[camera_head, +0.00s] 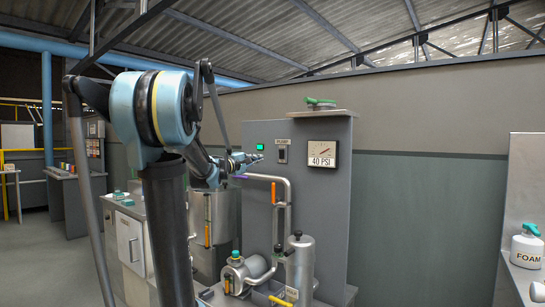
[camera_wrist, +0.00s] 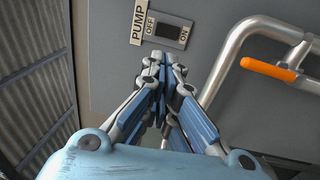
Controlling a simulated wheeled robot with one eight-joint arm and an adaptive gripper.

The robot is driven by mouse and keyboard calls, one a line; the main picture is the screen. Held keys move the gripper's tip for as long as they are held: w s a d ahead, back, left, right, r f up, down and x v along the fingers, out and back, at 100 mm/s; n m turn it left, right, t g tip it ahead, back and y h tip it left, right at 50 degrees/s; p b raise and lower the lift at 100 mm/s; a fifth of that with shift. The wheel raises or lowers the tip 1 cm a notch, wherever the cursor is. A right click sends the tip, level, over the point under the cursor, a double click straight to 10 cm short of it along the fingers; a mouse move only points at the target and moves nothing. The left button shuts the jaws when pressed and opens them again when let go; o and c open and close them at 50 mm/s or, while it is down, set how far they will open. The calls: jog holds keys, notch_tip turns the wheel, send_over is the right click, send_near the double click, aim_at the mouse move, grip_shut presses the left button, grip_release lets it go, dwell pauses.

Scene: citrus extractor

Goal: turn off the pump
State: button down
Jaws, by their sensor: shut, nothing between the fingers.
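The pump switch (camera_head: 283,153) is a dark rocker on a grey panel (camera_head: 330,205), below the PUMP label (camera_head: 282,141). In the wrist view the switch (camera_wrist: 174,28) shows OFF at its PUMP-label end and ON at the other end. Which way the rocker is tipped I cannot tell. A green lamp (camera_head: 260,147) glows left of the switch. My gripper (camera_head: 256,157) is left of the switch, just below the lamp. In the wrist view my gripper (camera_wrist: 164,62) has its fingers shut together, empty, with the tips a little apart from the switch in the picture.
A bent steel pipe (camera_head: 283,184) with an orange handle (camera_head: 274,193) stands below the switch. Steel tanks and a cylinder (camera_head: 299,265) fill the lower area. The wall right of the panel is clear.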

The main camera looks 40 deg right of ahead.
aim_at(279, 151)
dwell(0.3)
jog(key=x, duration=1.4)
